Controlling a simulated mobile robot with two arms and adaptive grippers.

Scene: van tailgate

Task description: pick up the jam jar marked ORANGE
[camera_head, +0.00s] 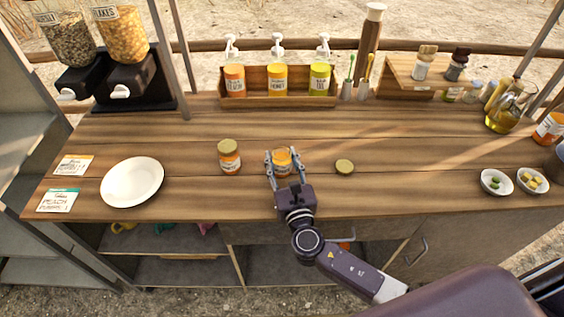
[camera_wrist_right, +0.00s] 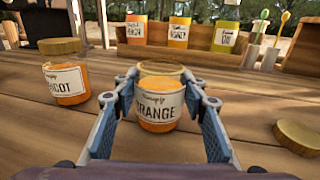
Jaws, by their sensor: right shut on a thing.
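The jam jar marked ORANGE (camera_wrist_right: 159,106) is an open glass jar of orange jam with a white label. In the head view the jar (camera_head: 281,161) stands near the middle of the wooden counter. My right gripper (camera_head: 283,160) is shut on it, with one finger on each side; the fingers also show in the right wrist view (camera_wrist_right: 160,98). The jar looks upright and at counter height; I cannot tell whether it touches the wood. A gold lid (camera_head: 345,167) lies on the counter to its right. My left gripper is not in view.
A lidded jar ending in "COT" (camera_head: 229,157) stands just left of the held jar. A white plate (camera_head: 132,182) and two cards lie further left. A wooden rack (camera_head: 277,101) of bottles stands behind. Two small bowls (camera_head: 496,182) sit at the right. Bare counter lies between.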

